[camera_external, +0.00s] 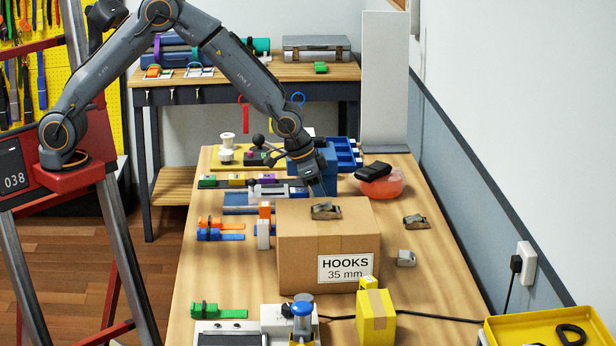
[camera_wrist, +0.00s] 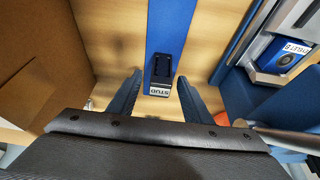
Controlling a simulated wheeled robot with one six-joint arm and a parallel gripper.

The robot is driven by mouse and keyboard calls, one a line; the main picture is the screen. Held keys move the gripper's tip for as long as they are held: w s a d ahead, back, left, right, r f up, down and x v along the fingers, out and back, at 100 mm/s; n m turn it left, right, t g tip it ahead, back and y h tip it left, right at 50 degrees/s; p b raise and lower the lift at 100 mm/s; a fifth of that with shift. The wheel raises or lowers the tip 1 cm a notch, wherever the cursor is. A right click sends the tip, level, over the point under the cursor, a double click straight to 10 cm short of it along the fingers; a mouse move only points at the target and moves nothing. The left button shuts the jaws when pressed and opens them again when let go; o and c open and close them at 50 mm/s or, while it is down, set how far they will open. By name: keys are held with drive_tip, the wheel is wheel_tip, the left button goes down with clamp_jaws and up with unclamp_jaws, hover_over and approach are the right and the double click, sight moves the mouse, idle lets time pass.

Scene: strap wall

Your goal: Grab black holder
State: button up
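A small black holder (camera_wrist: 163,68) with a white label reading STUD shows in the wrist view, lying on a blue strip (camera_wrist: 172,25). My gripper (camera_wrist: 159,77) is open and empty, and its two dark fingers appear on the left and right of the holder in the picture. I cannot tell how far the holder is below the fingertips. In the external view my gripper (camera_external: 318,188) points down behind the cardboard box, and the box and arm hide the holder there.
The cardboard box (camera_external: 300,262) labelled HOOKS stands close in front of my gripper, with a metal buckle (camera_external: 326,211) on top. A blue bin (camera_external: 346,153) and a black item (camera_external: 373,171) on a pink bowl (camera_external: 384,187) are behind and to the right.

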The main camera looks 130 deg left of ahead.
clamp_jaws()
drive_tip(key=shift+r, duration=0.15)
